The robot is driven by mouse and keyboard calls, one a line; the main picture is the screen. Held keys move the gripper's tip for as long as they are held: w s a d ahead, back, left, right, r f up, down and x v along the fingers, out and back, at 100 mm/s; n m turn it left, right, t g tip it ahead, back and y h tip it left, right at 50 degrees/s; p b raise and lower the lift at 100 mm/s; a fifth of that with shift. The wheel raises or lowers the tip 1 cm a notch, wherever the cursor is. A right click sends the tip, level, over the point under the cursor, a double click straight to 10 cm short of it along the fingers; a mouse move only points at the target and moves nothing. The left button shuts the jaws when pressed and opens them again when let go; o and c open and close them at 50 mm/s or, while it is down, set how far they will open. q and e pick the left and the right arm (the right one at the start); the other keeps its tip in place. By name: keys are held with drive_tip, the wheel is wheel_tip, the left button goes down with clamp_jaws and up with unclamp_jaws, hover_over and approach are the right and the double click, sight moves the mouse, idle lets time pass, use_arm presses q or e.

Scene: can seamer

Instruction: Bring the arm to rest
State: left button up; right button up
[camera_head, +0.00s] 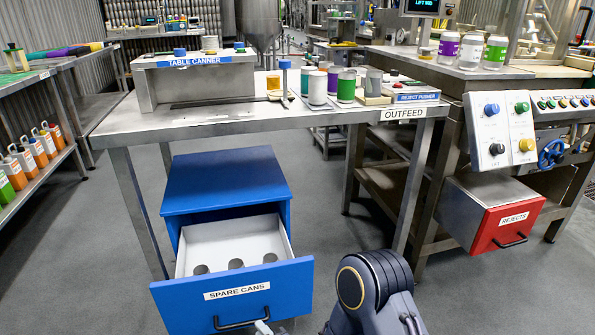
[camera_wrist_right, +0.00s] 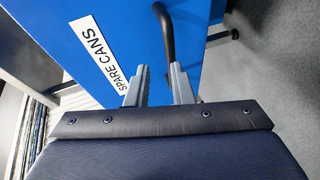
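My right arm (camera_head: 370,290) reaches in at the bottom of the head view. The tip of my right gripper (camera_head: 264,327) shows at the bottom edge, near the black handle (camera_head: 240,324) of the blue SPARE CANS drawer (camera_head: 183,302). In the wrist view, the two grey fingers of my right gripper (camera_wrist_right: 158,82) stand apart with a gap between them. The handle (camera_wrist_right: 167,35) lies beyond the fingertips, close to the right-hand finger; I cannot tell whether it touches. The drawer is pulled open. My left gripper is not in view.
The open drawer's white inside shows three round grey shapes. Above stands the steel table (camera_head: 200,128), with a canner and cans on top. To the right are a control panel (camera_head: 500,130) and a red REJECTS drawer (camera_head: 505,222). Grey floor lies clear between.

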drive_tip(key=w+d+r+m+g+h, duration=0.1)
drive_tip(key=w+d+r+m+h, duration=0.3)
drive_tip(key=d+r+m, duration=0.6)
drive_tip(key=s+d+r+m+g, duration=0.2)
drive_tip(key=s+d+r+m, duration=0.15)
drive_tip(key=d+r, duration=0.6)
drive_tip(key=s+d+r+m+g+h, duration=0.15)
drive_tip(key=s+d+m, duration=0.45)
drive_tip(key=s, duration=0.6)
drive_tip(key=s+d+r+m+g, duration=0.15)
drive_tip(key=s+d+m, duration=0.4)
drive_tip(key=s, duration=0.65)
wheel_tip(320, 180, up, 35)
drive_tip(key=p, duration=3.5)
drive_tip(key=shift+a+r+m+g+p, duration=0.15)
drive_tip(key=shift+a+m+g+p, duration=0.05)
drive_tip(key=shift+m+g+p, duration=0.15)
